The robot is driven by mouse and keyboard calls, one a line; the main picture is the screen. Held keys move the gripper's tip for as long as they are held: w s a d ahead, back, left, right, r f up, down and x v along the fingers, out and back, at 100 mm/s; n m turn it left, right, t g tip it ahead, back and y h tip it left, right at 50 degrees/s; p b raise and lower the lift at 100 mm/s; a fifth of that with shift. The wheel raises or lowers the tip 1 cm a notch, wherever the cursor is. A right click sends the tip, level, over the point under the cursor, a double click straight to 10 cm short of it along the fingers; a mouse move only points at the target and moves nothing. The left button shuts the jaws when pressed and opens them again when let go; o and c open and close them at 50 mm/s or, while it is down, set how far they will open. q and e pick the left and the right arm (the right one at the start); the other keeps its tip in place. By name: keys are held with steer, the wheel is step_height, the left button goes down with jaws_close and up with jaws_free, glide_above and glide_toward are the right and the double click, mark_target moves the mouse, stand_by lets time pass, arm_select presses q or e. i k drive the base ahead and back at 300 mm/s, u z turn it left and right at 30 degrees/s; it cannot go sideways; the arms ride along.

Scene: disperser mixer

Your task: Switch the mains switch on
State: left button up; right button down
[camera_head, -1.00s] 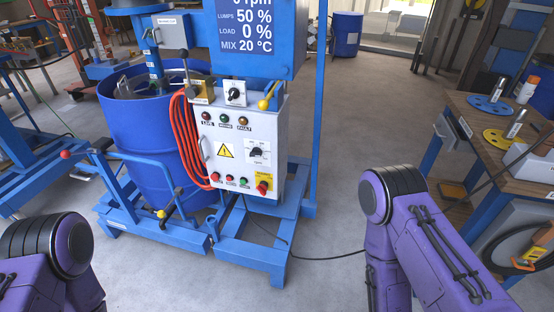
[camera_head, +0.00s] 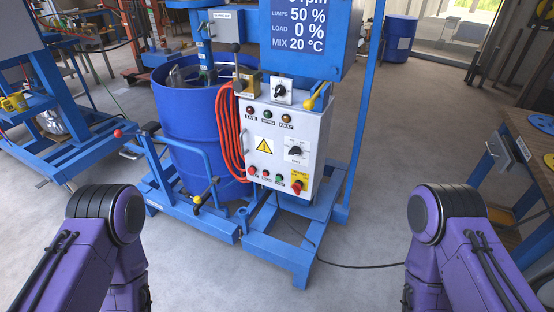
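The grey-white control panel (camera_head: 284,146) stands on the front of the blue mixer. A red rotary knob on a yellow plate (camera_head: 298,183) sits at its lower right and looks like the mains switch; its label and exact position are too small to read. A black rotary switch on a white plate (camera_head: 296,151) sits above it, and another (camera_head: 282,91) is on top of the panel. Three indicator lamps (camera_head: 268,115) look dark. My purple arms show at the lower left and lower right, well short of the panel. Both grippers are out of view.
A blue drum (camera_head: 190,125) stands left of the panel, with a red hose (camera_head: 230,135) hanging between them. The blue base frame (camera_head: 280,250) sticks out in front. A cable crosses the floor at right. A wooden bench (camera_head: 535,150) is at far right.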

mark_target(295, 187)
steer(key=k, duration=0.55)
steer(key=u, duration=0.25)
steer(key=i, duration=0.75)
steer(key=z, duration=0.6)
steer(key=i, duration=0.45)
steer(key=z, duration=0.45)
